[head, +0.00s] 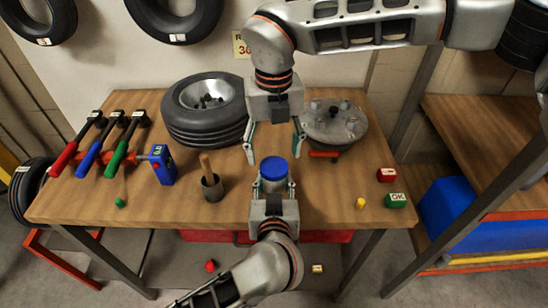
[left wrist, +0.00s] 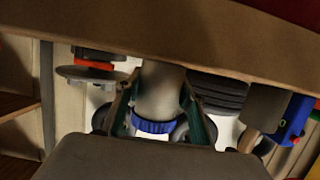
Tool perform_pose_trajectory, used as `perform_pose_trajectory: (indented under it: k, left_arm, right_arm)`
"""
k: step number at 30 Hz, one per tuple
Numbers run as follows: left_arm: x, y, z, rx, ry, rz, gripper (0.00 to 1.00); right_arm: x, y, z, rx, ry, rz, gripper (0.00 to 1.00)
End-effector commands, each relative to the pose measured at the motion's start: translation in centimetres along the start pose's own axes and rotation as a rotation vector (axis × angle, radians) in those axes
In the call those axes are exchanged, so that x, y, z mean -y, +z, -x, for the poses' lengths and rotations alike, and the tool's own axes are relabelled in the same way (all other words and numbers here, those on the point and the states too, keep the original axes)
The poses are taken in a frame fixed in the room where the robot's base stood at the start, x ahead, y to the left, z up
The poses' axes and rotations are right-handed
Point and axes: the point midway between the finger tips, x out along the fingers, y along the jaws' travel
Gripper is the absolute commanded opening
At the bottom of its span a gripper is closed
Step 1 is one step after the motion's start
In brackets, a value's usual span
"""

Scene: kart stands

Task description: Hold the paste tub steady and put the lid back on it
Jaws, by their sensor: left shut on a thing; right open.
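The paste tub (left wrist: 161,88) is a pale grey-white cylinder in the left wrist view, which shows it upside down, with its base at the bench top. The blue lid (head: 273,168) covers the tub's top in the head view; the lid also shows in the left wrist view (left wrist: 155,127). I cannot tell how firmly it is seated. My left gripper (head: 273,187) is shut on the tub, one finger on each side. My right gripper (head: 272,148) is open and empty, its fingers pointing down just behind and above the lid.
A wheel (head: 205,108) and a grey metal disc (head: 335,125) with a red handle stand behind. A cup (head: 212,187) with a wooden handle is left of the tub. Several coloured tools lie at the left. A green OK block (head: 396,200) and a red block (head: 386,175) are right.

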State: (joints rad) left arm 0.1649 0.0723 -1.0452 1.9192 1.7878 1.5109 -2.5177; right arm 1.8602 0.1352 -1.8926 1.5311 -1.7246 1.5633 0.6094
Motion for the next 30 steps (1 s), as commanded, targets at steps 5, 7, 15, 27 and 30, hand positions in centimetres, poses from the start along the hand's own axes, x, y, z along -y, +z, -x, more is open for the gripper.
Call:
perform_pose_trajectory:
  k: [5, 7, 15, 27, 30]
  left_arm:
    - [0.0, 0.0, 0.0, 0.000, 0.000, 0.000, 0.00]
    - [0.0, 0.0, 0.0, 0.000, 0.000, 0.000, 0.00]
    - [0.0, 0.0, 0.0, 0.000, 0.000, 0.000, 0.00]
    - [0.0, 0.0, 0.0, 0.000, 0.000, 0.000, 0.00]
    - [0.0, 0.0, 0.0, 0.000, 0.000, 0.000, 0.00]
  right_arm:
    - [0.0, -0.1, 0.6, -0.002, 0.000, -0.001, 0.61]
    - [0.0, -0.1, 0.6, -0.002, 0.000, -0.001, 0.61]
    - [0.0, -0.1, 0.8, -0.002, 0.000, 0.062, 0.59]
    - [-0.2, -0.1, 2.9, -0.002, 0.001, 0.632, 0.59]
    - [-0.1, -0.1, 3.3, -0.003, 0.001, 0.757, 0.59]
